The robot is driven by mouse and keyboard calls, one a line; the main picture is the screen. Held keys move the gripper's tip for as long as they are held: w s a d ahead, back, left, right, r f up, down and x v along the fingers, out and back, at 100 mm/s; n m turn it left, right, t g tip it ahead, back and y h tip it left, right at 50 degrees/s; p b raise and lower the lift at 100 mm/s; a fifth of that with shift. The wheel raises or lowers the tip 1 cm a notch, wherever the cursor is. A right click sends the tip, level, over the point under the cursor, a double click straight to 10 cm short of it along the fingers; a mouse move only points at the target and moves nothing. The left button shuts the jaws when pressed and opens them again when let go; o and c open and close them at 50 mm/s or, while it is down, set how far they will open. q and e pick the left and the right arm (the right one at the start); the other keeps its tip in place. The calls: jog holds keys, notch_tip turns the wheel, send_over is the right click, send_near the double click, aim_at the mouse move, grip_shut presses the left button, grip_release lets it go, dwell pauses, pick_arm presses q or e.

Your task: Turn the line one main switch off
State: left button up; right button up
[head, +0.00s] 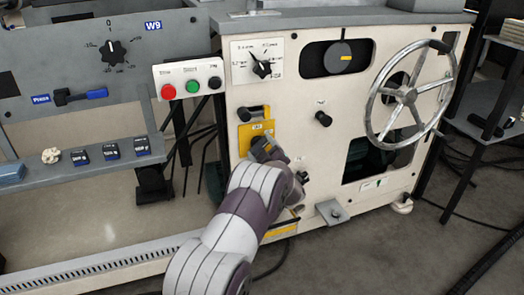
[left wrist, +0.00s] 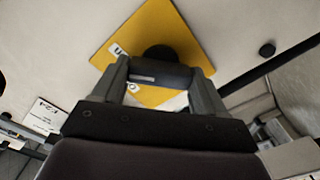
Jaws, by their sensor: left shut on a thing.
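A yellow plate (head: 245,134) with a black rotary switch sits on the cream machine panel, below a dark horizontal bar handle. My left gripper (head: 263,147) is at the lower part of this plate and hides much of the switch. In the left wrist view the yellow plate (left wrist: 125,38) fills the upper middle, its lettering partly covered. There my left gripper (left wrist: 160,76) is shut on the dark switch handle (left wrist: 160,74), which lies crosswise between its fingers. A round black hub shows behind the handle. My right gripper is in neither view.
A pointer dial (head: 261,66) is above the plate. A push-button box (head: 188,80) with red, green and black buttons is to its left. A black knob (head: 323,118) and a large handwheel (head: 405,94) are to the right. A metal bracket (head: 332,212) sticks out low down.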

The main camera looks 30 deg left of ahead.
pick_arm(q)
jog(key=n+b, duration=0.1)
jog(key=n, duration=0.3)
jog(key=shift+f+n+b, duration=0.2)
jog(key=shift+n+b, duration=0.1)
jog(key=shift+b, duration=0.05)
jog(key=n+b, duration=0.2)
jog(key=n, duration=0.3)
jog(key=shift+b, duration=0.35)
jog(key=shift+r, duration=0.1)
jog(key=o, duration=1.1)
jog(key=shift+c, duration=0.2)
